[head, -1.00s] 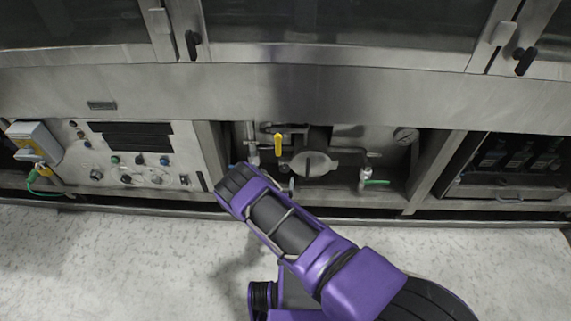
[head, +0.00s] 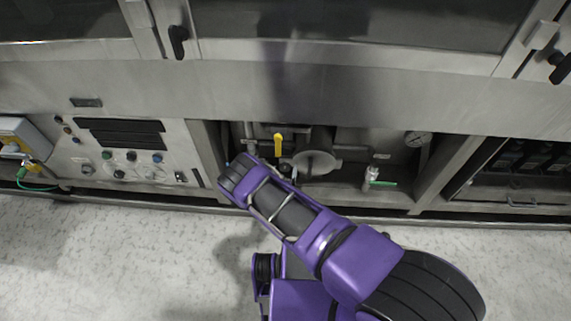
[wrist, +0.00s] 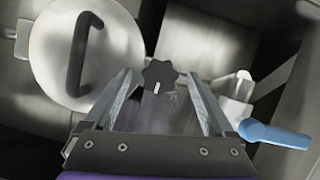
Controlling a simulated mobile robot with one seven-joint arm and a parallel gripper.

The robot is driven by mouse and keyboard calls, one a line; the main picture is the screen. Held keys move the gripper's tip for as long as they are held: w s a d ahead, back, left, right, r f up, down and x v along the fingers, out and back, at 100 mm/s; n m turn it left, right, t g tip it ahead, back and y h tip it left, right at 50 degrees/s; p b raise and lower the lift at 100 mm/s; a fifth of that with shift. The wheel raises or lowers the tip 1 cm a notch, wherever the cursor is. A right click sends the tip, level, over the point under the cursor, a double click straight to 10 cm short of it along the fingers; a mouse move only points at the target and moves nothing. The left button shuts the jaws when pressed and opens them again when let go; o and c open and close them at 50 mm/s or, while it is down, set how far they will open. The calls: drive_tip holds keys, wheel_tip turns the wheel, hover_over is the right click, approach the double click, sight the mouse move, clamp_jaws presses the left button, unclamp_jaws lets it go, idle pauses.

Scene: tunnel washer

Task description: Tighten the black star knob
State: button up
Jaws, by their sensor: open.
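The black star knob (wrist: 160,75) shows in the wrist view, with a small white mark on its face. My gripper (wrist: 160,82) is open, with one finger on each side of the knob in the picture. A gap shows between the knob and each finger, and the fingers hold nothing. I cannot tell how far the fingertips are from the knob in depth. In the head view my purple arm reaches into the low recess and hides the gripper. I cannot make out the knob for sure there.
A round lid (wrist: 85,52) with a black bar handle lies left of the knob in the wrist view. A blue lever (wrist: 275,134) is close to the right finger. In the head view, a yellow lever (head: 278,145) and green-handled valve (head: 373,179) share the recess.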

drive_tip(key=shift+w, duration=0.1)
drive_tip(key=c, duration=1.4)
